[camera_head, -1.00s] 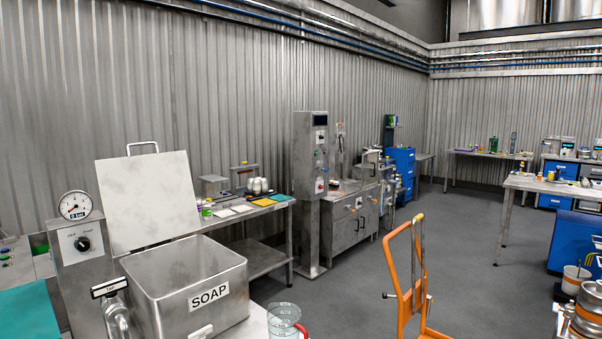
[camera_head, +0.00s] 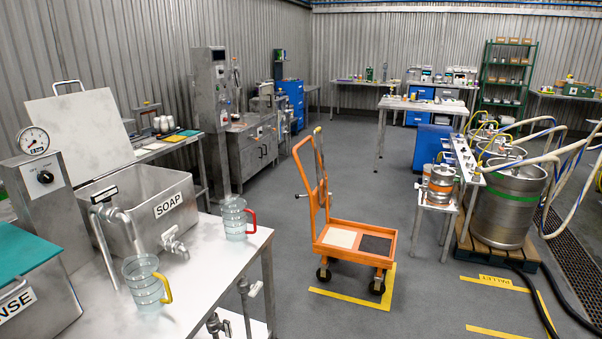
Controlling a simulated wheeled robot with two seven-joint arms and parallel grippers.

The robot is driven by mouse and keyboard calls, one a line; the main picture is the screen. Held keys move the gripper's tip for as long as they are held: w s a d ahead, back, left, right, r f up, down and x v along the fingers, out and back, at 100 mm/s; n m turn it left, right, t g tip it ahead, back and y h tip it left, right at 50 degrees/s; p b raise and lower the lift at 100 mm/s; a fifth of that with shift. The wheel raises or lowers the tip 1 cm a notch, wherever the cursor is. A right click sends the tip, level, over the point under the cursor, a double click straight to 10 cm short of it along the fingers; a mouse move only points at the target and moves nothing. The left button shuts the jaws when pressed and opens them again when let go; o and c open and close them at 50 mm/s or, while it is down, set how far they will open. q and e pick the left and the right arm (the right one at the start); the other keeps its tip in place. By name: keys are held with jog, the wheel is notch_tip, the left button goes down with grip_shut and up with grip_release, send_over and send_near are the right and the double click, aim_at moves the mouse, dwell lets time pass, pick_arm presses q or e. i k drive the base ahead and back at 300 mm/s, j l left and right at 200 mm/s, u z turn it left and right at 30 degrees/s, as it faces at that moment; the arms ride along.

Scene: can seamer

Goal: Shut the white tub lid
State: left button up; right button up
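A pale, whitish lid (camera_head: 78,132) with a bar handle (camera_head: 68,86) on its top edge stands raised, leaning back slightly, at the rear of a steel tub (camera_head: 140,222) labelled SOAP. The tub is open at the top, at the left of the head view. A teal lid (camera_head: 28,252) lies flat on another steel tub (camera_head: 45,312) at the lower left, whose label is partly cut off. Neither of my grippers is in view.
A pressure gauge box (camera_head: 45,180) stands left of the SOAP tub. Clear jugs with a yellow handle (camera_head: 143,283) and a red handle (camera_head: 234,218) stand on the steel bench (camera_head: 205,290). An orange trolley (camera_head: 340,245) stands on the floor to the right, with open floor around it.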

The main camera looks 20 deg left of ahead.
aim_at(88, 129)
jog(key=k+j, duration=0.25)
jog(key=j, duration=0.15)
jog(key=k+j, duration=0.3)
jog(key=j, duration=0.15)
jog(key=k+j+u, duration=0.1)
jog(key=k+j, duration=0.15)
jog(key=j, duration=0.15)
jog(key=k+j, duration=0.3)
jog(key=k+j+u, duration=0.1)
jog(key=k+j, duration=0.15)
jog(key=j, duration=0.3)
